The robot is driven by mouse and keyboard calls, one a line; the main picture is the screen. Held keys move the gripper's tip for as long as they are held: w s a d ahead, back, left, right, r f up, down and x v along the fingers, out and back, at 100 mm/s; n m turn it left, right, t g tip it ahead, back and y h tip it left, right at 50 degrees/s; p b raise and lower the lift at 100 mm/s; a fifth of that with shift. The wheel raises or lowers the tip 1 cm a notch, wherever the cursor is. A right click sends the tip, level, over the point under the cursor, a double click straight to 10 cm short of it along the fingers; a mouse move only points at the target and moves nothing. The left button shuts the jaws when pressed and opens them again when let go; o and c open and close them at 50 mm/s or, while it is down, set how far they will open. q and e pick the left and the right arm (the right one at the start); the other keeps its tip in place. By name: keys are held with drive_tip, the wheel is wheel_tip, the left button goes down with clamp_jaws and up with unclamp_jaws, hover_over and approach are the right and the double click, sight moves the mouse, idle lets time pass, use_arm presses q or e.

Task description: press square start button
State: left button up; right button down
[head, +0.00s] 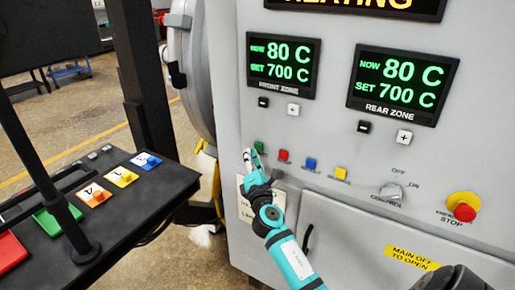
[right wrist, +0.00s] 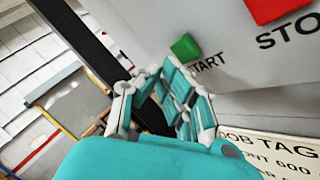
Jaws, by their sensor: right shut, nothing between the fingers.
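The square start button (head: 259,146) is green and sits at the left end of the button row on the furnace's front panel. In the right wrist view the green button (right wrist: 185,46) shows beside a partly covered START label. My right gripper (head: 249,158) is shut and empty, just left of and below the button in the head view. In the right wrist view its fingers (right wrist: 160,88) are below and left of the button, and a gap seems to remain; contact is not visible. My left gripper is not in view.
Red (head: 284,155), blue (head: 311,163) and yellow (head: 341,173) buttons continue the row to the right. Further right are a control knob (head: 391,191) and an emergency stop (head: 463,208). The displays (head: 283,65) read 80 C, set 700 C. A dark stand with coloured numbered tiles (head: 121,177) is at left.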

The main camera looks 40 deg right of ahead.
drive_tip(key=a, duration=0.1)
drive_tip(key=s+a, duration=0.1)
drive_tip(key=a, duration=0.1)
drive_tip(key=s+a, duration=0.1)
drive_tip(key=shift+a, duration=0.3)
idle(0.9)
